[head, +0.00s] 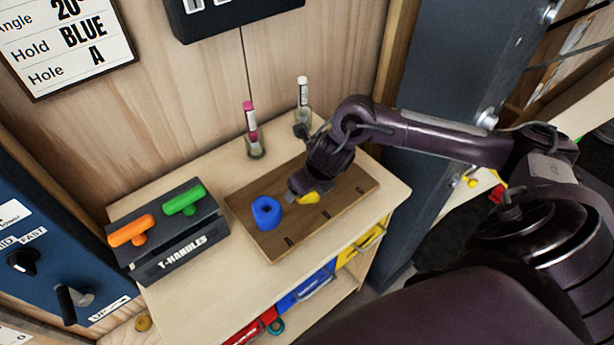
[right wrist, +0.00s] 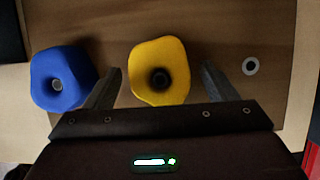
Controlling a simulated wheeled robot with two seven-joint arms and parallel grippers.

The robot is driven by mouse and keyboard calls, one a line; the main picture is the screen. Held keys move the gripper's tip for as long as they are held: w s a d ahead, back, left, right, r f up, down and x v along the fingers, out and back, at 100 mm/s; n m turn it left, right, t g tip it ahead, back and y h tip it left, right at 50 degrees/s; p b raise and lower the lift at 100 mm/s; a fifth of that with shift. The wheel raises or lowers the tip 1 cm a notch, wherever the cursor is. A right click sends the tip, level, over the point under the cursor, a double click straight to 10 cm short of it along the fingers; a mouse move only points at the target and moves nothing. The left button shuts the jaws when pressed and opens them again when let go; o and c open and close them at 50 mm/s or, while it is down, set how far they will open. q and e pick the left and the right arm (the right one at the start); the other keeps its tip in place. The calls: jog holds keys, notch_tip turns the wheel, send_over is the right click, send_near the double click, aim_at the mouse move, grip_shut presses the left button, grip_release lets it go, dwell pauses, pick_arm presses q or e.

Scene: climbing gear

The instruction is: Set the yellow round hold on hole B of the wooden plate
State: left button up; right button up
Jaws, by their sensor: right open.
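The yellow round hold (head: 308,198) is at the middle of the plate, partly hidden by my right gripper (head: 300,189). In the right wrist view the yellow hold (right wrist: 160,70), with a dark central bore, is between the two open fingers, with a gap on each side. A bare metal-ringed hole (right wrist: 251,66) shows right of it. The blue hold (head: 266,213) sits on the plate's left part. My left gripper is out of view.
A T-handle box (head: 180,262) with orange and green handles stands left of the plate. Two small bottles stand behind it, one pink-capped (head: 251,130), one white-capped (head: 303,105). A wall sign (head: 65,40) reads 20°, BLUE, A. Colored bins sit below the bench top.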

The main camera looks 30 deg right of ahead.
jog(key=shift+r, duration=0.25)
jog(key=v, duration=1.1)
jog(key=shift+s+r+p, duration=0.15)
jog(key=shift+r+p, duration=0.15)
jog(key=shift+r, duration=0.1)
